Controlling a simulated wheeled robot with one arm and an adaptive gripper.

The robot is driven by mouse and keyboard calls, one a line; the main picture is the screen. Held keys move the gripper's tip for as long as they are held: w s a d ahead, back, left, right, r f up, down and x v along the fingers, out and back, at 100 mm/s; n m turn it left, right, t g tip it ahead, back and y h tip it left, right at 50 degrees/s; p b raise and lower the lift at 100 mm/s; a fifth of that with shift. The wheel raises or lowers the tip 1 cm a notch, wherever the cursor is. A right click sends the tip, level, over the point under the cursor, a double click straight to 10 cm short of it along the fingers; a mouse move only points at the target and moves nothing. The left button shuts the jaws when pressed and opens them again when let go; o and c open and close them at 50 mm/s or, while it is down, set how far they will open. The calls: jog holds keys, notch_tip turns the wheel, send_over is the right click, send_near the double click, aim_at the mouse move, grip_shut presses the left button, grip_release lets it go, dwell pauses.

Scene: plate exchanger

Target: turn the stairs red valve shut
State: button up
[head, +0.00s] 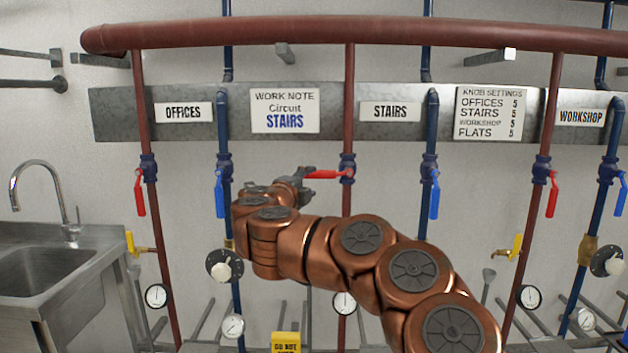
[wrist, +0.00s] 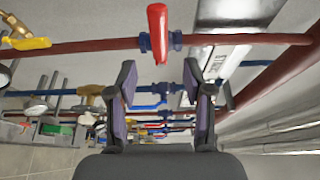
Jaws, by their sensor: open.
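The stairs red valve has a blue body (head: 347,162) on the red pipe below and left of the STAIRS sign. Its red handle (head: 322,174) sticks out level to the left, crosswise to the upright pipe. In the wrist view the red handle (wrist: 157,32) lies across the pipe at the top middle, beyond the fingertips. My gripper (head: 303,181) is by the free left end of the handle in the head view. In the wrist view my gripper (wrist: 160,80) is open, with nothing between its fingers. Whether a finger touches the handle cannot be told.
The blue stairs valve handle (head: 435,198) hangs down to the right. The blue offices handle (head: 219,194) and red offices handle (head: 140,193) hang down to the left. A sink (head: 45,270) stands at far left. Gauges and a yellow tap (head: 515,246) are lower.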

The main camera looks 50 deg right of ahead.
jog(key=shift+v, duration=1.25)
